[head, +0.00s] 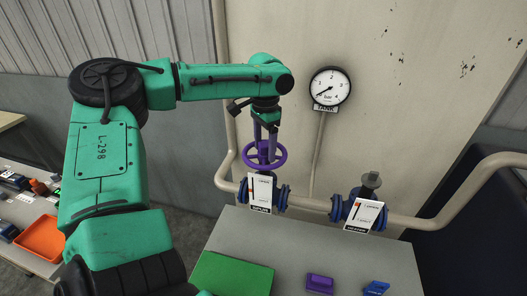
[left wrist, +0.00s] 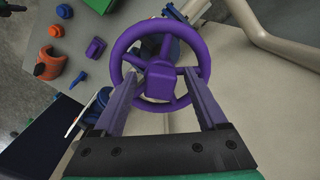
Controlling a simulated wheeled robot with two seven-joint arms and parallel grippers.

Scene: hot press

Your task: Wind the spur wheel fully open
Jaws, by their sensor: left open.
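The purple spur wheel (head: 265,157) sits on top of the left valve, behind a white card plate with a small label that I cannot read surely. In the left wrist view the wheel (left wrist: 117,62) shows from above, with spokes and a square hub. My left gripper (head: 265,142) points down over the wheel. Its two purple fingers are apart, and in the left wrist view the gripper (left wrist: 160,75) has one finger on each side of the hub, overlapping the rim. I cannot tell whether they touch it. My right gripper is not in view.
A second valve (head: 368,190) without a wheel stands to the right on the beige pipe (head: 461,197). A round gauge (head: 330,87) hangs on the wall, needle low left.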

